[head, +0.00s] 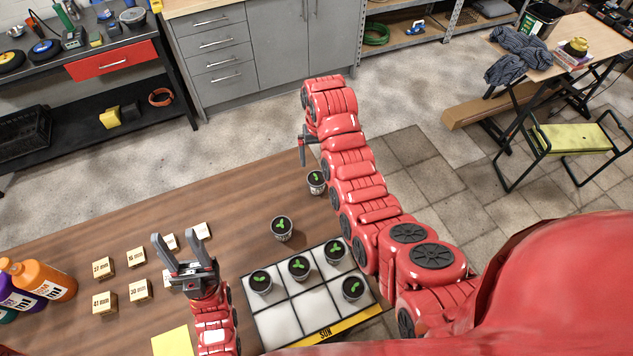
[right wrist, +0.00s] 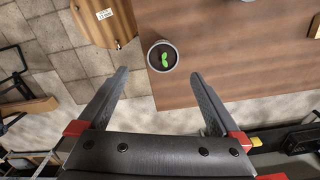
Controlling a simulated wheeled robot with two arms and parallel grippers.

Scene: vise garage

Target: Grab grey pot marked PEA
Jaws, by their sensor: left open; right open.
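Several small grey pots with green seedlings are in the head view. One pot (head: 316,183) stands near the table's far right edge, and it also shows in the right wrist view (right wrist: 162,57). Another pot (head: 282,230) stands behind the tray. Pots (head: 260,283), (head: 299,269), (head: 334,252) and (head: 352,289) stand in the tray (head: 318,303) marked SUN. I cannot read PEA on any pot. My right gripper (head: 303,148) is open and empty, with the edge pot beyond its fingertips in the wrist view. My left gripper (head: 180,246) is open and empty over the table's left part.
Small labelled boxes (head: 104,267) and bottles (head: 42,277) stand at the table's left. A yellow sheet (head: 172,342) lies at the front. My right arm extends along the table's right side.

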